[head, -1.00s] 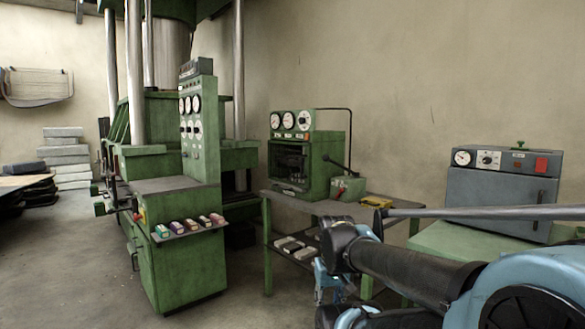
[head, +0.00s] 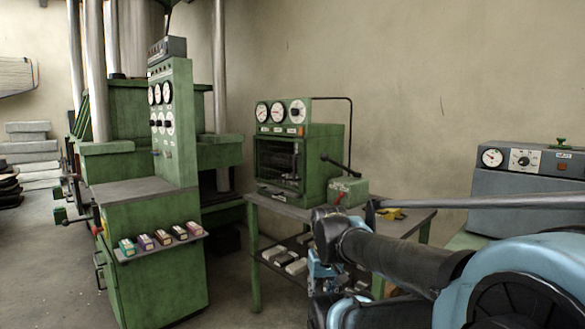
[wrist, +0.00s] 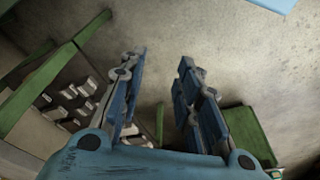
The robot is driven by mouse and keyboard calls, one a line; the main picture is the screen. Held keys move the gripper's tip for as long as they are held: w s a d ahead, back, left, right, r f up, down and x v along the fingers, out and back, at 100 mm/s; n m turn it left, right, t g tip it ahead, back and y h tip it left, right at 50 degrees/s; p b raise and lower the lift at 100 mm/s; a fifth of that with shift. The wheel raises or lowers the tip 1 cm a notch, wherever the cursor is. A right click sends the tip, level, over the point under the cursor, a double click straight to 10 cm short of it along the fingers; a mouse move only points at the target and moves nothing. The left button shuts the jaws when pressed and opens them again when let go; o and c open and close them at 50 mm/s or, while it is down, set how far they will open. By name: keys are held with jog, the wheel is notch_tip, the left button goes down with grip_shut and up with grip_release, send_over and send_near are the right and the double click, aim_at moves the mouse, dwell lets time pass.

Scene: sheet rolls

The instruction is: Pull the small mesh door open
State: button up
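The small mesh door (head: 278,165) is on the front of a green bench machine (head: 334,150) with three round gauges on top, in the head view. The door looks shut, with a dark interior behind the mesh. My gripper (head: 320,272) is low in the head view, below and right of the door, apart from it and partly hidden by my arm. The door does not show clearly in the wrist view.
The machine stands on a green-framed table (head: 408,222) with a lower shelf of pale blocks (head: 286,258). A black lever (head: 343,166) and small green box (head: 347,190) sit right of the door. A green press console (head: 150,260) stands left; a grey cabinet (head: 530,205) stands right.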

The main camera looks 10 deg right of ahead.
jog(key=w+d+r+n+t+h, duration=0.1)
jog(key=w+d+r+n+h, duration=0.35)
jog(key=w+r+n, duration=0.35)
jog(key=n+t+h, duration=0.8)
jog(key=n+t, duration=0.2)
jog(key=n, duration=0.9)
send_near(294, 165)
jog(key=x, duration=1)
jog(key=shift+w+d, duration=0.15)
jog(key=shift+w, duration=0.2)
jog(key=shift+c, duration=0.6)
